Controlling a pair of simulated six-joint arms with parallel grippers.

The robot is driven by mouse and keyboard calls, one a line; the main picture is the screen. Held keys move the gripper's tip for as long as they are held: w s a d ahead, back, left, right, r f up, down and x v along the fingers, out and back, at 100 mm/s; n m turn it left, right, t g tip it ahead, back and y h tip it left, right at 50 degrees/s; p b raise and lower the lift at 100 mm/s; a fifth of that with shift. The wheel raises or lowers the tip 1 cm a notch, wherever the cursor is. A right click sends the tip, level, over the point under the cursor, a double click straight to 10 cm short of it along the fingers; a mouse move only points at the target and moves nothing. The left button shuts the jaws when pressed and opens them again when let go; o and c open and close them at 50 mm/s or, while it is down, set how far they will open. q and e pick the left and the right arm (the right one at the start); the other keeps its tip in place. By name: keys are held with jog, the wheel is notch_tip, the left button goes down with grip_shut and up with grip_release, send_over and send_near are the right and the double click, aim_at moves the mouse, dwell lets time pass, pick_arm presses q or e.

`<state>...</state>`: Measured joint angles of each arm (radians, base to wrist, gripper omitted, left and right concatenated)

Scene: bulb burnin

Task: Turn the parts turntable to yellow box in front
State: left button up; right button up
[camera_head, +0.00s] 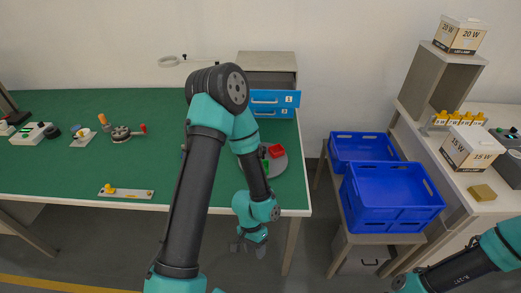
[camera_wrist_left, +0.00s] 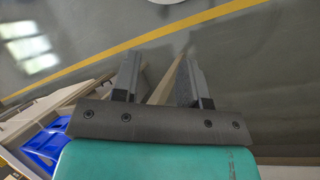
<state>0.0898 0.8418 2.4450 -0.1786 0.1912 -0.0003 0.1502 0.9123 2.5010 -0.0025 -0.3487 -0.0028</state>
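The round grey parts turntable (camera_head: 282,173) sits at the right end of the green table, partly hidden behind my left arm. A red box (camera_head: 276,151) stands on it toward the back right. A green box (camera_head: 266,165) shows nearer, beside my forearm. I see no yellow box; part of the turntable is covered by my arm. My left gripper (camera_head: 248,244) hangs in front of the table's front edge, apart from the turntable. The left wrist view shows the gripper (camera_wrist_left: 163,80) open and empty above the floor.
A drawer unit (camera_head: 268,68) with an open blue drawer stands behind the turntable. Blue crates (camera_head: 392,198) stand right of the table. A hand crank device (camera_head: 121,133) and a strip with a yellow knob (camera_head: 126,193) lie at left. The table's middle left is clear.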

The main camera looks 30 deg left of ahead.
pick_arm(q)
jog(key=w+a+r+m+g+y, duration=0.3)
jog(key=a+r+m+g+y, duration=0.3)
jog(key=r, duration=0.4)
jog(key=w+a+r+n+t+h, duration=0.1)
jog(key=w+a+r+t, duration=0.2)
jog(key=w+r, duration=0.4)
jog(key=w+a+r+n+t, duration=0.1)
jog(key=w+a+r+t, duration=0.1)
jog(key=w+r, duration=0.5)
jog(key=w+a+r+n+t+h, duration=0.1)
jog(key=w+a+r+t, duration=0.2)
jog(key=w+r, duration=0.5)
jog(key=w+t, duration=0.1)
jog(key=w, duration=0.6)
jog(key=shift+w+a+t+h, duration=0.15)
jog(key=shift+a+t+h, duration=0.15)
jog(key=f, duration=1.7)
jog(key=shift+d+f, duration=0.15)
jog(key=shift+d, duration=0.15)
